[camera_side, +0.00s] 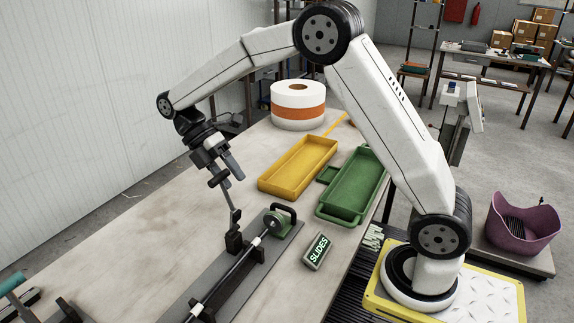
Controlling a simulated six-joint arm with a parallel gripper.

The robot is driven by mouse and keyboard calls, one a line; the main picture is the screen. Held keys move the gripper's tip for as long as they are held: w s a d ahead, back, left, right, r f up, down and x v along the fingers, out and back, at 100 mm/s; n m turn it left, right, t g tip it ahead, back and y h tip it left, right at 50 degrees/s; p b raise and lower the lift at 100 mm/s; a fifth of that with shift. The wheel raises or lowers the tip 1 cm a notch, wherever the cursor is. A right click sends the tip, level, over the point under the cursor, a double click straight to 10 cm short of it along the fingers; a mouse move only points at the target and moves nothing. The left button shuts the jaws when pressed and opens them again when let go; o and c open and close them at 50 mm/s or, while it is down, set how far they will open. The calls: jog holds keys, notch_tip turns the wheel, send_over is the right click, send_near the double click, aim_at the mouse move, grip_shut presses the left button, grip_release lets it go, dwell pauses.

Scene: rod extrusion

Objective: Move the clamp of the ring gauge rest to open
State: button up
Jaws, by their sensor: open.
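A dark rod (232,275) lies along a long grey base plate (258,285) on the bench. My gripper (228,181) is open and points down above the lever's top. Whether the fingers touch the lever cannot be told.
A yellow tray (298,168) and a green tray (354,186) lie behind and to the right. A block labelled SLIDES (317,252) sits right of the plate. A white and orange roll (298,105) stands at the back. The bench left of the plate is mostly clear.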

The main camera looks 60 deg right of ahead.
jog(key=shift+s+f+t, duration=3.1)
jog(key=shift+s+f, duration=1.7)
jog(key=shift+s, duration=2.05)
notch_tip(320, 180, up, 13)
jog(key=w, duration=0.2)
jog(key=w+d+f+m+g+y, duration=0.1)
jog(key=w+d+m, duration=0.2)
jog(key=d+m, duration=0.45)
jog(key=w+d+m+g+y, duration=0.1)
jog(key=w+d+m, duration=0.35)
jog(key=m, duration=0.55)
jog(key=f, duration=1)
jog(key=s+f, duration=0.1)
jog(key=f, duration=0.4)
jog(key=shift+d, duration=0.1)
